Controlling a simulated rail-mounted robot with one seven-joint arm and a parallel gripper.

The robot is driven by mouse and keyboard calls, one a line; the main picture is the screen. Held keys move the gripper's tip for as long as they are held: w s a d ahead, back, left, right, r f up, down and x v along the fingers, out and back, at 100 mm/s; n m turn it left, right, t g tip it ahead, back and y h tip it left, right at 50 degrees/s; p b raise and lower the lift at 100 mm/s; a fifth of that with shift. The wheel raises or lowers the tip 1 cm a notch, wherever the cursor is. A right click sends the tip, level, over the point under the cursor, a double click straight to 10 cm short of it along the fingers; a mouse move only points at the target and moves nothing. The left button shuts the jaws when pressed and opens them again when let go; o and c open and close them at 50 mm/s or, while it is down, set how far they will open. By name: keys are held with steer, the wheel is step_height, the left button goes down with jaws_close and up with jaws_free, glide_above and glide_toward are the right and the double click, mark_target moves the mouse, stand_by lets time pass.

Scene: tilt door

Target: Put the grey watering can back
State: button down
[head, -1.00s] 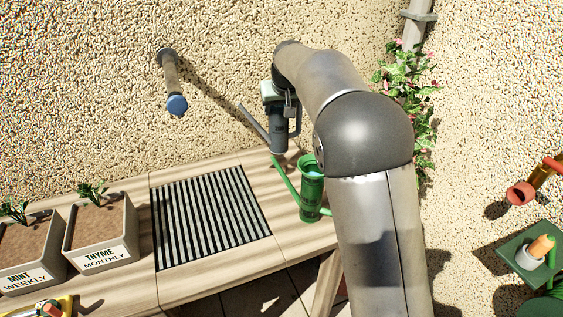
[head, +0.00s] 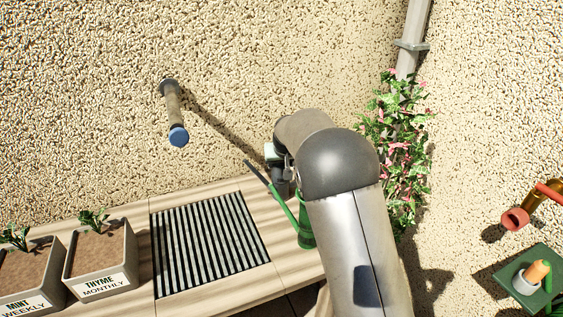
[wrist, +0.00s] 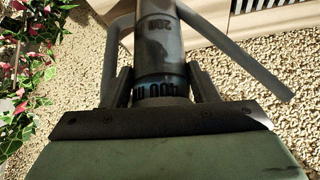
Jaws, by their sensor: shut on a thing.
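The grey watering can (head: 283,188) is over the back of the wooden bench, its spout pointing up and left. In the wrist view its grey body (wrist: 158,45) is between the two fingers of my gripper (wrist: 160,88), with handle and spout to either side. My gripper is shut on the can; in the head view my arm covers most of it. I cannot tell whether the can's base touches the bench. A green watering can (head: 305,228) stands just in front and to the right, partly hidden by my arm.
A dark slatted grate (head: 208,245) lies in the bench (head: 285,255) to the left. Thyme (head: 100,255) and mint (head: 28,270) planters stand further left. A blue-ended peg (head: 177,120) sticks out of the wall. A flowering climber (head: 398,140) grows at the right corner.

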steer(key=c, duration=0.5)
jaws_free()
steer(key=shift+f, duration=0.1)
steer(key=b+v, duration=0.2)
steer(key=v, duration=1.1)
steer(key=shift+m+g, duration=0.6)
steer(key=shift+g, duration=0.3)
steer(key=s+d, duration=0.3)
steer(key=s+d+f, duration=0.1)
steer(key=s+d, duration=0.5)
steer(key=shift+s+f, duration=0.35)
steer(key=shift+s, duration=0.05)
steer(key=s+d+f+g, duration=0.1)
steer(key=s+d+f, duration=0.1)
steer(key=s, duration=0.7)
steer(key=s+d+f+m+g+h, duration=0.1)
steer(key=s+d+f, duration=0.2)
steer(key=s, duration=0.7)
steer(key=s+d+f+g, duration=0.1)
steer(key=s+d+f, duration=0.2)
steer(key=s, duration=0.7)
steer(key=shift+d+f+g+h, duration=0.3)
steer(key=shift+d+g, duration=0.1)
steer(key=shift+d, duration=0.3)
